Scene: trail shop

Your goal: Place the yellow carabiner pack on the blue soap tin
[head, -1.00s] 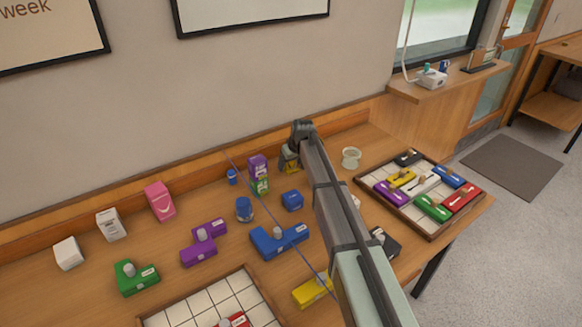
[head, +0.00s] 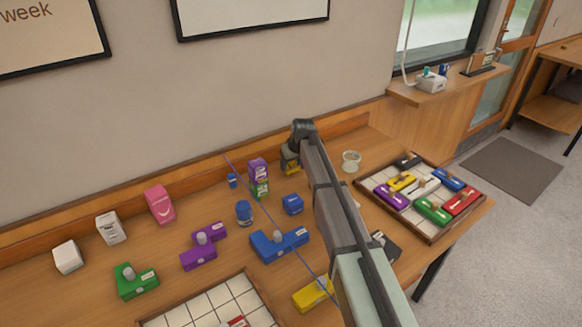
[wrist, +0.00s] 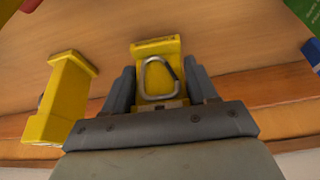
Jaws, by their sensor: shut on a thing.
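The yellow carabiner pack (wrist: 157,50) is in the wrist view, with a silver carabiner on its face. My gripper (wrist: 162,88) is shut on it, one finger on each side. In the head view my gripper (head: 291,165) is near the back wall, and only a little yellow shows under it. A small blue box (head: 292,204), which seems to be the blue soap tin, sits on the table in front of the gripper and left of my arm. My gripper is apart from it.
A second yellow pack (wrist: 62,98) stands beside the held one in the wrist view. A purple and green stack (head: 259,178) and a blue jar (head: 244,213) stand left of my gripper. A glass bowl (head: 351,161) and a filled tray (head: 433,232) are to the right.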

